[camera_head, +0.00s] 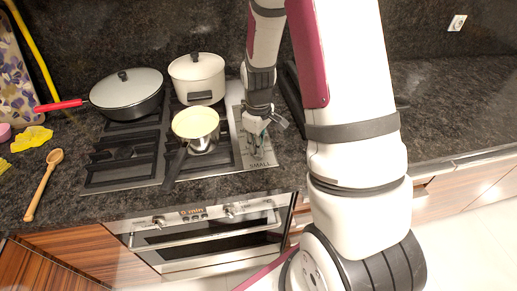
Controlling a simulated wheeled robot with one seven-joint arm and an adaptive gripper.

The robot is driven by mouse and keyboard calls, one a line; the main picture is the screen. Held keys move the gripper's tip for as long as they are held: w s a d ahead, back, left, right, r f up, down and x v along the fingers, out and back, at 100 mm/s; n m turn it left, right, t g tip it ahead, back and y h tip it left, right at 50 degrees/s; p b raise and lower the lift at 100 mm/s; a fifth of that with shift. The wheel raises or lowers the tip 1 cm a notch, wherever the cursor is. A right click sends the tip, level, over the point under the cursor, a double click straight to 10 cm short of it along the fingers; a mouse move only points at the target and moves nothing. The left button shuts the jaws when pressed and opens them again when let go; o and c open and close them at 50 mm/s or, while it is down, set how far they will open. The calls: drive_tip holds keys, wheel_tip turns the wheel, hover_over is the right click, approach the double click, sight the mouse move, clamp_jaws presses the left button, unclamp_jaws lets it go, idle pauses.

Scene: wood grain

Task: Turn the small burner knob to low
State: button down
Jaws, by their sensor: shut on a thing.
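My gripper (259,142) reaches down onto the metal control strip at the right side of the stove. It is just above the printed label SMALL (260,165). The gripper is shut on the small burner knob, which its fingers hide almost entirely. The way the knob points cannot be read. The gas stove (148,187) has black grates. A small saucepan (205,146) with pale yellow contents stands on it near the strip, its dark handle pointing toward the front.
A white lidded pot (198,76) and a lidded frying pan (126,92) with a red handle stand at the back. A wooden spoon (43,184) and yellow cloth-like pieces (32,138) lie at left. An oven (205,238) is below. Counter at right is clear.

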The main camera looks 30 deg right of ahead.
drive_tip(key=shift+m, duration=1)
drive_tip(key=m, duration=0.3)
drive_tip(key=shift+m, duration=0.8)
drive_tip(key=m, duration=0.4)
drive_tip(key=shift+m, duration=0.3)
drive_tip(key=m, duration=0.4)
drive_tip(key=shift+m+p, duration=0.3)
drive_tip(key=shift+p, duration=0.05)
